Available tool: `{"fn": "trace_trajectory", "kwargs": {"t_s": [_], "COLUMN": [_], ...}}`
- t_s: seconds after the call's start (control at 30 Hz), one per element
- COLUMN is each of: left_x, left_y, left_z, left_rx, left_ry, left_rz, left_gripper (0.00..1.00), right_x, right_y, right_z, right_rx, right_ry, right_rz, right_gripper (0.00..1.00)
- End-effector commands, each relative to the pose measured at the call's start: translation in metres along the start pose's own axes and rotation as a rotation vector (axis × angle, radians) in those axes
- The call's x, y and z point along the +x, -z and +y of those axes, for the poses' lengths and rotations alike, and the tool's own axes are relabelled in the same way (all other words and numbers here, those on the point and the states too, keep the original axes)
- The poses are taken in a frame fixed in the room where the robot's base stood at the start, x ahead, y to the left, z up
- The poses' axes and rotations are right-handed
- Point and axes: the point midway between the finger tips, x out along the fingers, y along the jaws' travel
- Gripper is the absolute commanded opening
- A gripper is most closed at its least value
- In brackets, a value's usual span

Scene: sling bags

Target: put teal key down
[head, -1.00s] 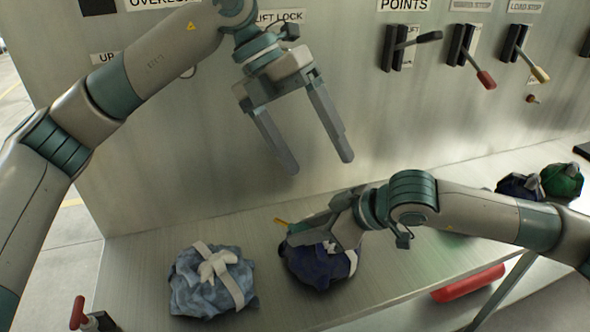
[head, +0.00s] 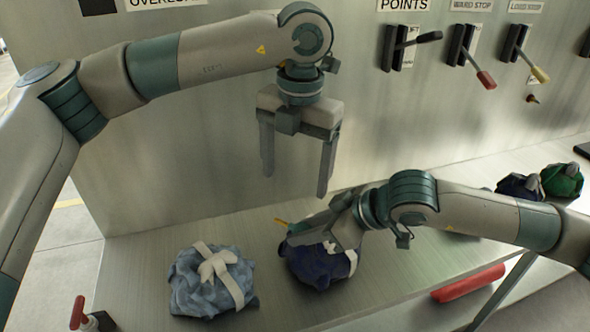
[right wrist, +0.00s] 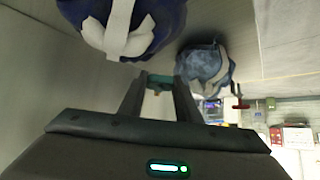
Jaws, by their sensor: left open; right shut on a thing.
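The teal key (right wrist: 161,79) shows as a teal bar between my right fingertips in the right wrist view. In the head view it is mostly hidden by the gripper, and a small yellow-orange tip (head: 281,222) sticks out beside the fingers. My right gripper (head: 299,234) is shut on the key, just above or behind the dark blue bag (head: 318,268); I cannot tell if it touches the bag. My left gripper (head: 297,182) is open and empty, pointing down in front of the metal panel, above the right gripper.
A light blue bag (head: 198,285) with a white strap lies left on the metal bench (head: 140,270). A navy bag (head: 518,187) and a green bag (head: 562,181) stand far right. Levers (head: 470,60) line the panel. A red lever (head: 78,312) is at lower left.

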Motion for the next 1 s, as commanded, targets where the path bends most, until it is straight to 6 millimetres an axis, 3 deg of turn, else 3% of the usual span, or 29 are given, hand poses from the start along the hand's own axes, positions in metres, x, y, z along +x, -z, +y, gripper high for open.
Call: {"fn": "trace_trajectory", "kwargs": {"t_s": [0.27,0.8,1.0], "left_x": [0.019,0.098,0.115], "left_y": [0.0,0.001,0.0], "left_z": [0.0,0.0,0.0], "left_rx": [0.0,0.0,0.0], "left_ry": [0.0,0.001,0.002], "left_rz": [0.002,0.003,0.001], "left_gripper": [0.77,0.77,0.77], "right_x": [0.0,0.0,0.0], "right_y": [0.0,0.0,0.0], "right_z": [0.0,0.0,0.0], "right_rx": [0.0,0.0,0.0], "right_ry": [0.0,0.0,0.0], "right_rz": [0.0,0.0,0.0], "right_gripper": [0.05,0.05,0.05]}}
